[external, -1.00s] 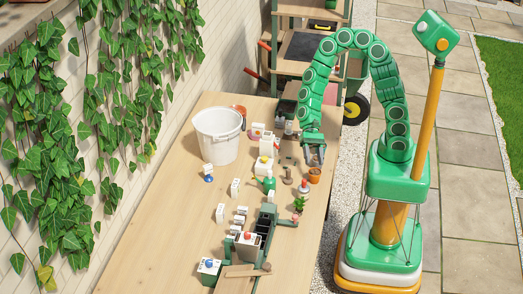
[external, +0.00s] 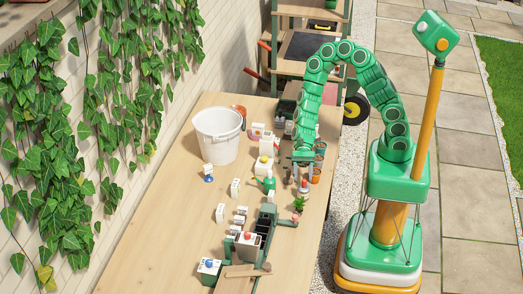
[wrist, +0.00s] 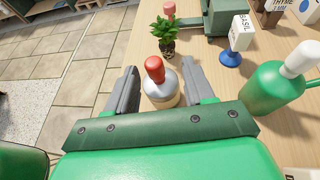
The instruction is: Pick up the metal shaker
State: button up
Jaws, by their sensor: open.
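A small rounded container with a silver-grey top and a red knob, which looks like the metal shaker (wrist: 160,88), stands upright between my fingers in the wrist view. It shows small in the external view (external: 304,189), just below the end of my arm. My gripper (wrist: 160,74) is open, with one grey finger on each side of the container. Gaps show between the fingers and its sides, and I see no grip on it. The lower front of the container is hidden behind my green palm. In the external view my gripper (external: 303,172) points down over the table's right side.
A green bottle with a white cap (wrist: 270,90) stands right of my gripper. A basil tag on a blue base (wrist: 232,56) and a small potted plant (wrist: 166,36) stand beyond. A white bucket (external: 217,136) is farther back. The table's left front (external: 165,230) is clear.

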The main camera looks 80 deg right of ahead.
aim_at(304, 190)
jog(key=x, duration=0.3)
jog(key=shift+s+a+f, duration=0.15)
jog(key=shift+s+f, duration=0.2)
jog(key=shift+s+a+f, duration=0.1)
jog(key=shift+a+f, duration=0.2)
jog(key=shift+a, duration=0.35)
grip_shut()
jog(key=shift+r, duration=0.15)
notch_tip(304, 190, up, 18)
dwell(0.6)
